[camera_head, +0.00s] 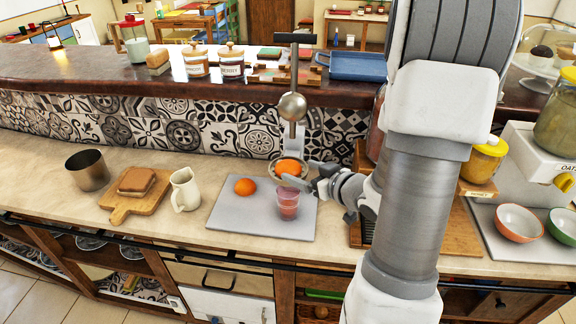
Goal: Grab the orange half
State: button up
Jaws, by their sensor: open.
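One orange piece (290,167) sits in the bowl of a metal press (292,108) on the counter. A second, smaller-looking orange piece (245,187) lies on the grey board (230,215) to the left. I cannot tell from this view whether either is cut in half, as no cut face shows. My gripper (303,173) is open, reaching in from the right. Its fingertips are close to the right side of the orange in the press bowl, and I cannot tell whether they touch it. Nothing is seen between the fingers.
A clear cup with red contents (288,204) stands on the grey board just below my gripper. A cream pitcher (185,189), a wooden board with bread (134,188) and a metal pot (88,170) stand left. Bowls (518,223) are right.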

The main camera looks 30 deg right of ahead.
aim_at(290, 165)
jog(key=x, duration=0.5)
jog(key=shift+w+r, duration=0.15)
jog(key=shift+r, duration=0.05)
jog(key=c, duration=1)
